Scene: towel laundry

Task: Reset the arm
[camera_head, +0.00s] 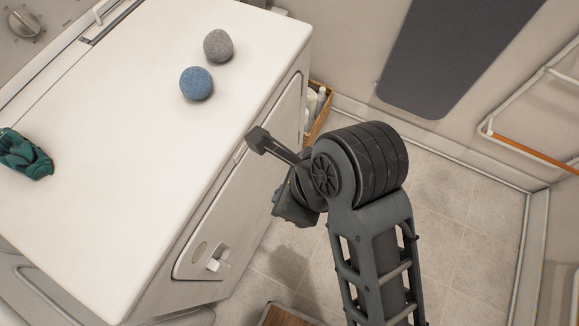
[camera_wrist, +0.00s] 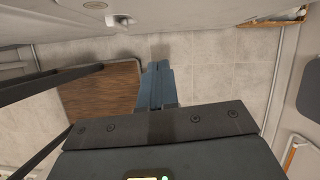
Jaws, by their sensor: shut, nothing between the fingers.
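My gripper (camera_wrist: 157,68) shows in the wrist view as two blue-grey fingers lying together, with nothing between them. They point down over the tiled floor, beside a brown wooden surface (camera_wrist: 100,88). In the head view my arm reaches up from the lower right and bends at a large dark joint. Its far end hangs in front of the white machine (camera_head: 150,200), beside its door and apart from the top. The fingers are mostly hidden there behind my own arm.
A blue ball (camera_head: 196,83), a grey ball (camera_head: 218,46) and a crumpled green cloth (camera_head: 24,155) lie on the machine top. A wooden crate with bottles (camera_head: 318,108) stands behind it. A rail (camera_head: 530,140) is on the right wall. Tiled floor (camera_head: 465,235) is clear to the right.

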